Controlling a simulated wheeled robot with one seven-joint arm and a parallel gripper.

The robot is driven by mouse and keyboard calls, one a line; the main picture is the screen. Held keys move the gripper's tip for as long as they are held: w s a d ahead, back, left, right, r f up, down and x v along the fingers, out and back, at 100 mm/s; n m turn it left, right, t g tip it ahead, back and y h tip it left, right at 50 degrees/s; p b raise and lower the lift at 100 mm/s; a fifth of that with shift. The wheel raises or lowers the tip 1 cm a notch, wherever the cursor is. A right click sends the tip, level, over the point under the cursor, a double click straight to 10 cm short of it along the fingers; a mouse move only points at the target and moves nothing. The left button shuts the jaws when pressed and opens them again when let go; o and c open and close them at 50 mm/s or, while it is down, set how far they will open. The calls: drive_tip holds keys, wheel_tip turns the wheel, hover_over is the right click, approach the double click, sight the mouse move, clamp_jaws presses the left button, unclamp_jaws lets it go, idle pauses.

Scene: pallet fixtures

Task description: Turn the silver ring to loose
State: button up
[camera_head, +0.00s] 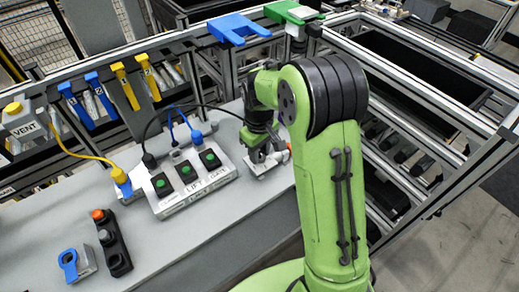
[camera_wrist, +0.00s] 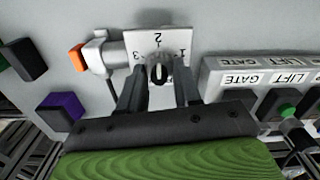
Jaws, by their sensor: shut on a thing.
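My gripper (camera_wrist: 160,80) is at a small pale plate (camera_wrist: 143,41) marked 1, 2 and 3 in the wrist view. Its two dark fingers are shut on a small round dark knob (camera_wrist: 158,73) with a light pointer mark. The mark points roughly toward the 2. I cannot make out a separate silver ring; the fingers cover the knob's sides. A silver-grey cylindrical body (camera_wrist: 112,54) with an orange end (camera_wrist: 77,57) adjoins the plate. No word "loose" is legible. In the head view my gripper (camera_head: 259,155) is low over the bench, and my arm partly hides the spot.
A LIFT and GATE button box (camera_head: 187,180) with cables stands left of my gripper on the grey bench (camera_head: 160,237). A black box with an orange button (camera_head: 112,242) and a blue clamp (camera_head: 74,263) lie front left. Metal rails (camera_head: 440,120) run along the right.

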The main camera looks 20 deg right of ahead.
drive_tip(key=shift+n, duration=0.5)
drive_tip(key=o, duration=1.1)
drive_tip(key=shift+c, duration=0.2)
wheel_tip(320, 180, up, 16)
drive_tip(key=p, duration=0.3)
drive_tip(key=shift+f, duration=0.1)
